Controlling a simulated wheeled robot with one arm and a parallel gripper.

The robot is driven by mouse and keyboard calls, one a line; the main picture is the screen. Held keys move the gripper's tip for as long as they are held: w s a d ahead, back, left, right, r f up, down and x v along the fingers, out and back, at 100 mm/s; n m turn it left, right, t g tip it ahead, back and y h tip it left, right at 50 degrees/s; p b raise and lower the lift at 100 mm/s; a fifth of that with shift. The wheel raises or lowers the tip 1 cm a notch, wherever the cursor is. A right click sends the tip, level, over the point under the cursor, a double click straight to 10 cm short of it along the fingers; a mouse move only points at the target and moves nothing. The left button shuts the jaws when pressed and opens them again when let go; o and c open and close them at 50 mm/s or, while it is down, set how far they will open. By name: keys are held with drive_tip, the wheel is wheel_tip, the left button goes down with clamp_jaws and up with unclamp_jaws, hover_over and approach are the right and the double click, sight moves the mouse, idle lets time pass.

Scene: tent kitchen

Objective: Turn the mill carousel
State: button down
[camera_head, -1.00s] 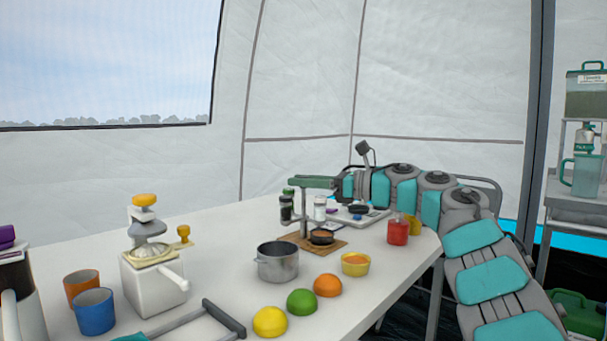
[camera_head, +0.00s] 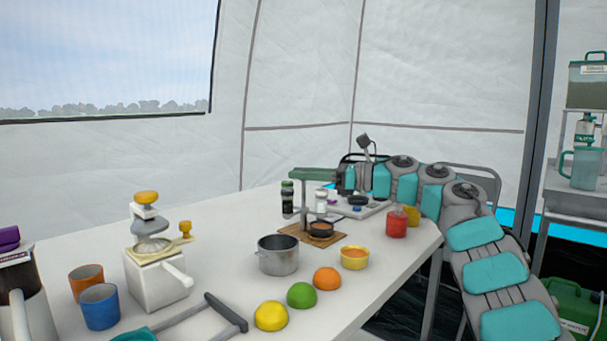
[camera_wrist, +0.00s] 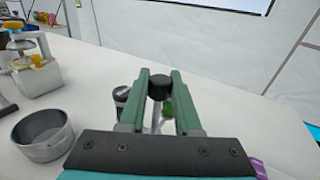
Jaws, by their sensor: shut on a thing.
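The mill carousel shows in the head view as a thin metal post (camera_head: 303,217) rising above a wooden board. A dark mill with a green top (camera_head: 287,198) stands left of the post, and a pale mill (camera_head: 321,203) stands right of it. My gripper (camera_head: 297,174) reaches in from the right, level, over the post. In the wrist view its green fingers (camera_wrist: 160,80) are shut on the carousel's black knob (camera_wrist: 159,88). A dark mill (camera_wrist: 122,95) shows left of the fingers. My gripper hides much of the carousel there.
A steel pot (camera_head: 278,256) stands in front of the board (camera_head: 330,241), which bears a small dark bowl (camera_head: 321,228). A white juicer (camera_head: 157,280) stands left. The table's middle left is clear.

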drive_tip(key=c, duration=0.6)
unclamp_jaws()
drive_tip(key=d, duration=0.2)
drive_tip(key=s+d+b, duration=0.1)
drive_tip(key=d, duration=0.4)
drive_tip(key=shift+s+d, duration=0.25)
drive_tip(key=shift+d, duration=0.05)
